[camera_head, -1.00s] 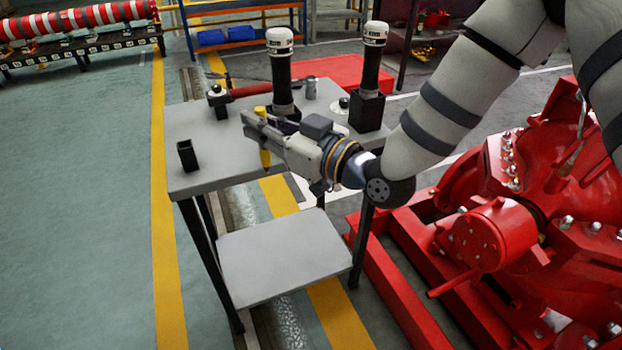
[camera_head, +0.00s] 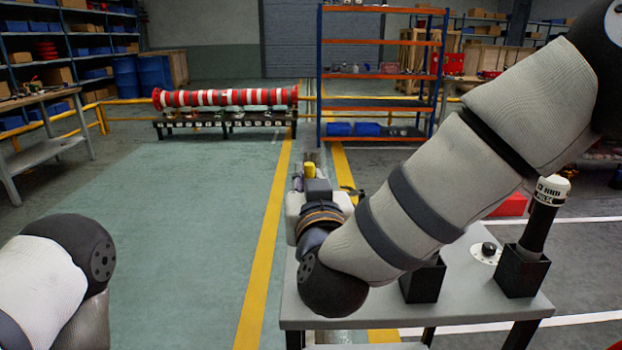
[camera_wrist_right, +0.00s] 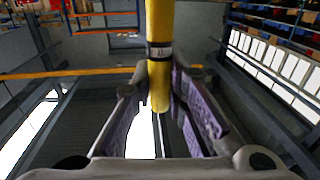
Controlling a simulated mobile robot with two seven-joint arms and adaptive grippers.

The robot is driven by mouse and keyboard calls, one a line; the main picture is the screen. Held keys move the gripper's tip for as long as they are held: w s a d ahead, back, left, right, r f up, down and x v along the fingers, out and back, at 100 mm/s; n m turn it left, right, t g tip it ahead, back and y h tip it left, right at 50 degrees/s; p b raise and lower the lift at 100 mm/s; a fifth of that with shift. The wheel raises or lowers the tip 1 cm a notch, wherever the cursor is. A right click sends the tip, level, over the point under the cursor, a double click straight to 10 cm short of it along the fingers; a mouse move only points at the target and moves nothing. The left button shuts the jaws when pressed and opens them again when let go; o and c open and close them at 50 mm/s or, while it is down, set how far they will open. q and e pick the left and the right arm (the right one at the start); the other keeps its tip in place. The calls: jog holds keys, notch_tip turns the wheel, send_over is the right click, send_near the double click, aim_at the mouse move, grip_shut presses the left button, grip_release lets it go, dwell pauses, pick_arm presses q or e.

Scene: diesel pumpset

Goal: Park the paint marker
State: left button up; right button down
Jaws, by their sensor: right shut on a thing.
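The yellow paint marker (camera_wrist_right: 160,45) stands between the purple-padded fingers of my right gripper (camera_wrist_right: 160,88) in the right wrist view, with a dark-and-white band around it. The fingers are shut on it. In the head view only the marker's yellow top (camera_head: 309,170) shows above my right gripper (camera_head: 308,178), whose fingers are mostly hidden behind its own body. My left arm enters at the lower left, but its gripper is out of the picture. The small empty black holder seen earlier on the table is hidden now.
The grey table (camera_head: 460,306) lies under my right arm. A black holder (camera_head: 424,282) is partly covered by that arm. Another black holder (camera_head: 522,272) carries a white-capped tool (camera_head: 547,195). A round white fixture (camera_head: 487,252) sits between them. Green floor is clear to the left.

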pick_arm(q)
jog(key=s+f+g+b, duration=0.1)
jog(key=s+f+b, duration=0.1)
jog(key=shift+s+f, duration=0.4)
pick_arm(e)
notch_tip(320, 180, down, 13)
dwell(0.4)
pick_arm(q)
jog(key=shift+w+r, duration=0.2)
jog(key=shift+w+r, duration=0.1)
jog(key=shift+r, duration=0.1)
dwell(0.4)
